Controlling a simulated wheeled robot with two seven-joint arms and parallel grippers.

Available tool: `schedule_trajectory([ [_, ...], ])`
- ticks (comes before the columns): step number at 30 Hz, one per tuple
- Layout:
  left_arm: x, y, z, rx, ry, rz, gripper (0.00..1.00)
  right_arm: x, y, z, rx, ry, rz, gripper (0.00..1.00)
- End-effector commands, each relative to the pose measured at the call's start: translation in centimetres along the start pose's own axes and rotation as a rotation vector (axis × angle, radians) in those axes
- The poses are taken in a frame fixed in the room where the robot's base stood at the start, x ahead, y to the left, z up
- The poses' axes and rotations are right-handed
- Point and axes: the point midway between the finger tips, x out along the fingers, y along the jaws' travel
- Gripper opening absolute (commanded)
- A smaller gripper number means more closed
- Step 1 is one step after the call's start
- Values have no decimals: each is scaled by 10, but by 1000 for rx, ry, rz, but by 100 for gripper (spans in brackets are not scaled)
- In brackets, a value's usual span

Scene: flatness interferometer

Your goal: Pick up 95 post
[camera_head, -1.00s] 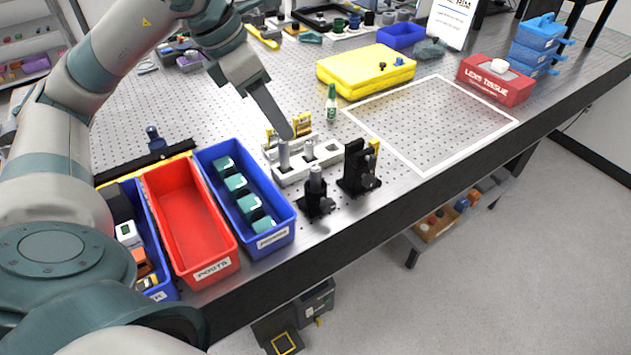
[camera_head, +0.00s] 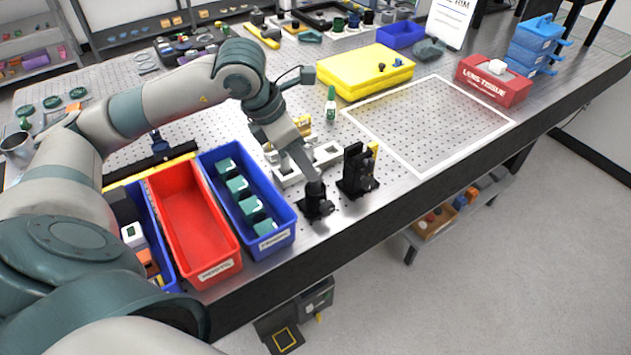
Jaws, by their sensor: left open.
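My left gripper (camera_head: 312,177) is open and points down at the small black post holder (camera_head: 317,208) near the table's front edge. Its fingertips are at the top of that holder and cover the short grey post that stands in it. I cannot tell whether they touch the post. The white post rack (camera_head: 290,178) is just behind, partly hidden by my gripper, and the posts in it are mostly covered. No 95 marking is legible on any post. My right gripper is not in view.
A black mount (camera_head: 355,170) stands close to the right of the holder. A red bin labelled posts (camera_head: 222,268) and a blue bin (camera_head: 280,238) with teal blocks lie to the left. A green-white bottle (camera_head: 331,104) and yellow case (camera_head: 365,90) are behind. The white-outlined area (camera_head: 432,120) is clear.

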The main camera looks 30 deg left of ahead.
Motion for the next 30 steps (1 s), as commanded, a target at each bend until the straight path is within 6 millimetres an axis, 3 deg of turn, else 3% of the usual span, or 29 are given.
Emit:
schedule_trajectory([
  [16,8,-1,2,0,1,-2,41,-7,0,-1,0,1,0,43],
  [24,35,-5,8,-2,3,-3,41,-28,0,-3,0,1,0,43],
  [30,54,-4,8,-1,1,-1,41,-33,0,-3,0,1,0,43],
])
